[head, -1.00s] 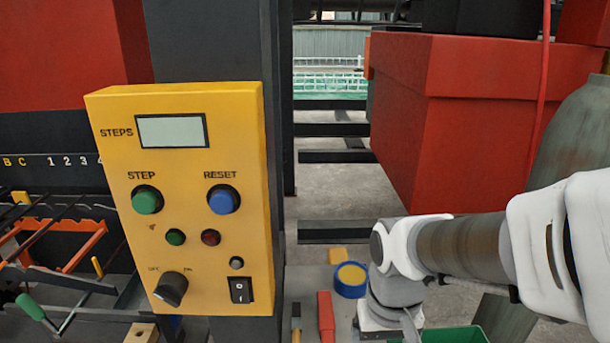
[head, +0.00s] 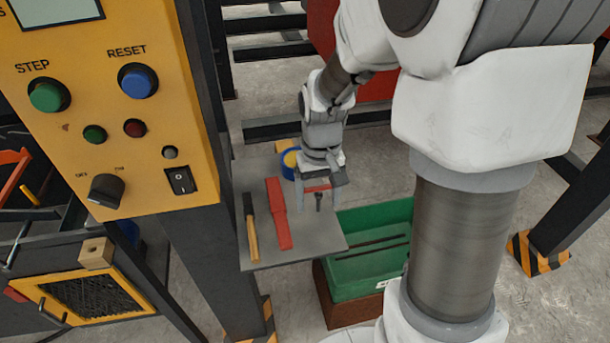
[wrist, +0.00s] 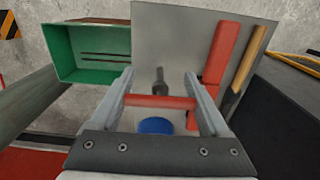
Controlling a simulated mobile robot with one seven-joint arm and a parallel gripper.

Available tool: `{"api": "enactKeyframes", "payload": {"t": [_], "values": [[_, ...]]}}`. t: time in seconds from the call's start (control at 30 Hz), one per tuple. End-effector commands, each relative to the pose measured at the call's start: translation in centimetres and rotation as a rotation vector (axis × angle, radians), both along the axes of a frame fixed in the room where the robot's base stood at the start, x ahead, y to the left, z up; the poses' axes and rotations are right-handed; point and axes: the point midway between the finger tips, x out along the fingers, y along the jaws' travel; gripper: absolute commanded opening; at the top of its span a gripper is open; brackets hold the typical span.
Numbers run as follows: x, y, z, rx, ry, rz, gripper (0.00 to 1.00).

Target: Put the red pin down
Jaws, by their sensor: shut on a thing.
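My gripper (head: 319,206) points down over the right part of a grey shelf (head: 285,250). The red pin (head: 317,188) shows as a red bar spanning between my two fingers. In the wrist view my gripper (wrist: 158,78) has the red pin (wrist: 160,101) crosswise between its fingers, with a dark piece (wrist: 160,82) at its middle. Whether that dark piece belongs to the pin or touches the shelf I cannot tell.
A red tool (head: 279,212) and a wooden-handled hammer (head: 251,226) lie left on the shelf. A blue-and-yellow roll (head: 290,163) sits behind my gripper. A green bin (head: 370,270) stands to the right, below the shelf. The yellow control panel (head: 150,180) is at left.

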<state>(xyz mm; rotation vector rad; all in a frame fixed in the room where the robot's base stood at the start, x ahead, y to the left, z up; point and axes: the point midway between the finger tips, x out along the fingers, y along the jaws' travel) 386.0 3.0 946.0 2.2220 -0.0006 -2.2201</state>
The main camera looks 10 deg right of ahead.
Motion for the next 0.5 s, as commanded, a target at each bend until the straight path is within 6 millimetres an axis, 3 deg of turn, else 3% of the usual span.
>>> {"api": "enactKeyframes", "payload": {"t": [0.3,0.5], "values": [[0.0,0.0,-3.8,0.000,0.003,-0.001,0.19],[0.0,0.0,-4.0,0.000,0.000,0.000,0.19]]}}
